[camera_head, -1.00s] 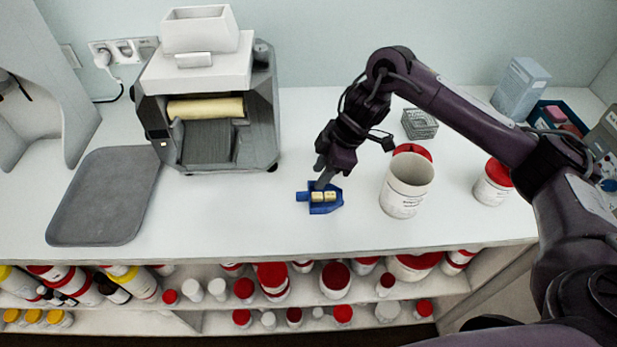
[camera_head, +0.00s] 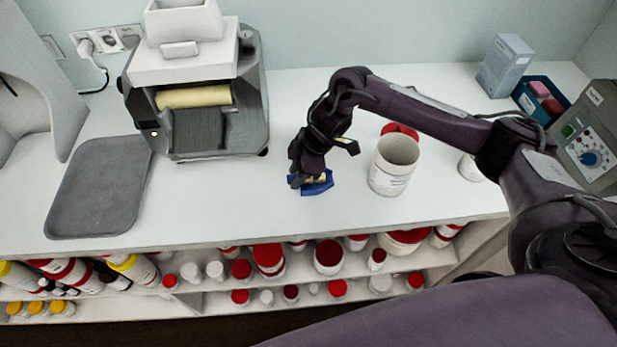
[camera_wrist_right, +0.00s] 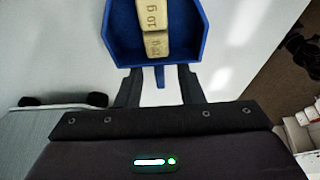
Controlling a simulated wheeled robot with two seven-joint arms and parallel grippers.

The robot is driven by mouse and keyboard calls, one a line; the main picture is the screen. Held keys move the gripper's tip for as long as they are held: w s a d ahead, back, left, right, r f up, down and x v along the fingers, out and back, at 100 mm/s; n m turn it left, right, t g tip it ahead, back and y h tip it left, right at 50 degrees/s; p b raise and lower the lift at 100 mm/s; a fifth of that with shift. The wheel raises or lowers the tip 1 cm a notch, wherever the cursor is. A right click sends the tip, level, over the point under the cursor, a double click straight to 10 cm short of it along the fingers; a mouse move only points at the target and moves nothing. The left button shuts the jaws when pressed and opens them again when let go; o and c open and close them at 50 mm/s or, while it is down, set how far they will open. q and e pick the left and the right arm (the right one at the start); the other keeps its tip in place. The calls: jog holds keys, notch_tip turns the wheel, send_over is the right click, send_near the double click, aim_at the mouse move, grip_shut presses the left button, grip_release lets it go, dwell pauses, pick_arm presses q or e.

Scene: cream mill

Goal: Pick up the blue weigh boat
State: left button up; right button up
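The blue weigh boat (camera_head: 320,188) sits on the white bench and holds two pale yellow blocks. In the right wrist view the boat (camera_wrist_right: 190,50) is at the top, and the nearer blocks (camera_wrist_right: 157,42) bear gram marks, one reading 10 g. Its thin blue handle (camera_wrist_right: 160,77) points toward my gripper. My right gripper (camera_head: 297,182) is low at the boat's left end and covers part of it. In the right wrist view its fingers (camera_wrist_right: 160,84) are apart, one on each side of the handle, with gaps visible. My left gripper is out of view.
An open white tub (camera_head: 390,180) stands right of the boat, with a red lid (camera_head: 400,130) behind it. A grey roller mill (camera_head: 245,110) stands behind left, and a grey tray (camera_head: 98,190) lies left. Bench between tray and boat is clear.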

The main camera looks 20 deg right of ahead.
grip_shut()
jog(key=shift+r, duration=0.2)
